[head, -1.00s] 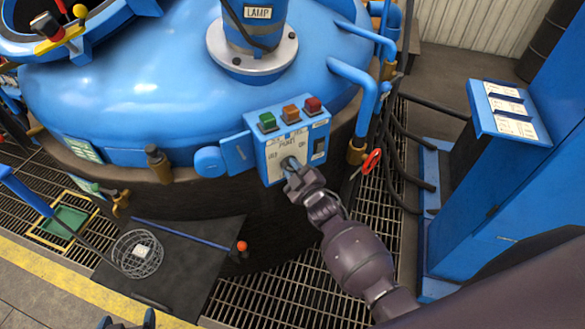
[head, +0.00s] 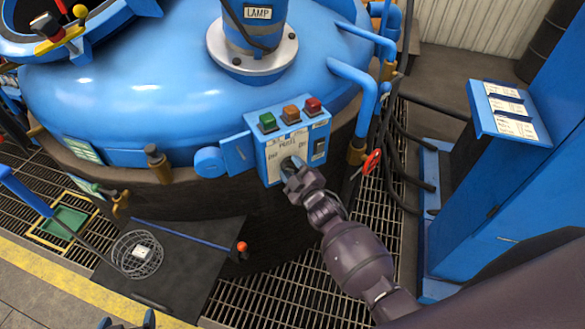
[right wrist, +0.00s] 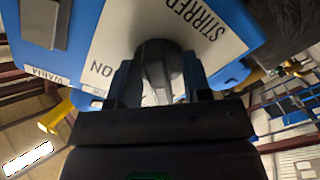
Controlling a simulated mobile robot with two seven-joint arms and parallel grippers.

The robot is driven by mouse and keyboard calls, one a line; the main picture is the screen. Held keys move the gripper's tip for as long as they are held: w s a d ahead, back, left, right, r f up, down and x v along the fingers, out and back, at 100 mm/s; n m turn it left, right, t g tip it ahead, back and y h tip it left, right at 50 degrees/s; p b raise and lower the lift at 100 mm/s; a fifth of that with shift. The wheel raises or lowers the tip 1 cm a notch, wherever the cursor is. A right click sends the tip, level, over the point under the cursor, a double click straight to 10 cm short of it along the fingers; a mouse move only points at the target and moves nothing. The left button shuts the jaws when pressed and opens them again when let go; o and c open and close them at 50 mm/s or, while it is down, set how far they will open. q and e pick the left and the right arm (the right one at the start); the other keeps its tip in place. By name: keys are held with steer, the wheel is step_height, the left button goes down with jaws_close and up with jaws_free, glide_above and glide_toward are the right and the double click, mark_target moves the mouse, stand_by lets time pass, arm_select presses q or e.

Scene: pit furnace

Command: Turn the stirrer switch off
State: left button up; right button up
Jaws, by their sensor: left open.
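The control box (head: 290,145) is blue with a pale label plate and sits on the side of the blue furnace lid. The stirrer switch (head: 290,164) is a dark rotary knob low on that plate. In the right wrist view the knob (right wrist: 160,68) stands between my fingers, beside the words STIRRER and ON. My right gripper (head: 297,174) is closed around the knob; its fingers partly hide it, and I cannot tell which mark it points at. My left gripper (head: 126,323) is open and empty at the bottom edge of the head view, mostly cut off.
Green (head: 268,121), orange (head: 290,114) and red (head: 313,105) buttons top the box, with a black rocker (head: 319,148) on its right. A red valve handle (head: 372,162) is close on the right. A wire basket (head: 138,254) lies on a dark plate at lower left.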

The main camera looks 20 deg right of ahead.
steer(key=v, duration=1)
steer(key=shift+s, duration=0.35)
stand_by(0.3)
steer(key=s+d+f+m+g+h, duration=0.2)
steer(key=s+d+m+g, duration=0.1)
steer(key=s, duration=0.5)
steer(key=s+d+f+m+g+h, duration=0.2)
steer(key=s+d+m, duration=0.4)
steer(key=s+m, duration=0.1)
steer(key=shift+s+f+m+g, duration=0.3)
steer(key=shift+s+g, duration=0.1)
steer(key=shift+s, duration=0.2)
